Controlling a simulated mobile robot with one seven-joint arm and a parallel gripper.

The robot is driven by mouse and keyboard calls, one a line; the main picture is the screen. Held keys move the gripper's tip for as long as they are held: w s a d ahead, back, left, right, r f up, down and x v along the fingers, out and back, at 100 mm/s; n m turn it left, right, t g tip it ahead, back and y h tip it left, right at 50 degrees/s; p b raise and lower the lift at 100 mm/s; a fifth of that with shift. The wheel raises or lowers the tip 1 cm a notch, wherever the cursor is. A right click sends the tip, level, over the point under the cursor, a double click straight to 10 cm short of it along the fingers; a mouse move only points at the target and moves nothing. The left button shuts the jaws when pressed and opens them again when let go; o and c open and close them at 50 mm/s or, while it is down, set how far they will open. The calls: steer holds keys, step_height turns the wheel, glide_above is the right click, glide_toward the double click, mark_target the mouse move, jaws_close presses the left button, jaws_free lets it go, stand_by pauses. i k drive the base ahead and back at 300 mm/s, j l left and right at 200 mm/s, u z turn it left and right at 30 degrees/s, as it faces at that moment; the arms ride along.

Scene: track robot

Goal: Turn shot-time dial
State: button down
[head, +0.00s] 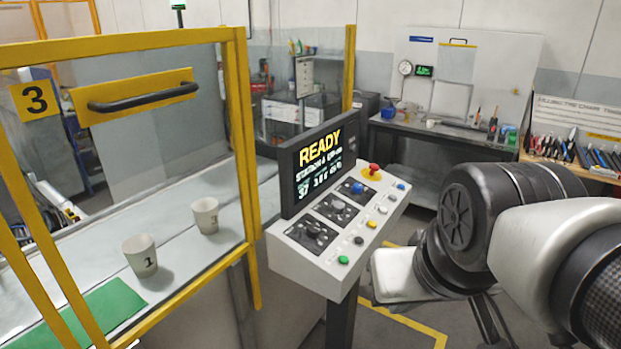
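The control console (294,261) stands in the middle of the head view, a sloped white panel on a dark post. Its face carries dark square plates with knobs or dials: a near one (315,232), a middle one (338,209) and a far one (356,189) with a blue part. Their labels are too small to read, so I cannot tell which is the shot-time dial. My arm reaches in from the right, its pale end part right of the console's near corner, apart from the dials. No gripper fingers show.
A red mushroom button (374,169) and several coloured buttons line the panel's right side. A screen (320,167) reading READY rises behind the dials. A workbench (440,130) stands behind.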

mark_target(336, 207)
steer(key=i, duration=1.2)
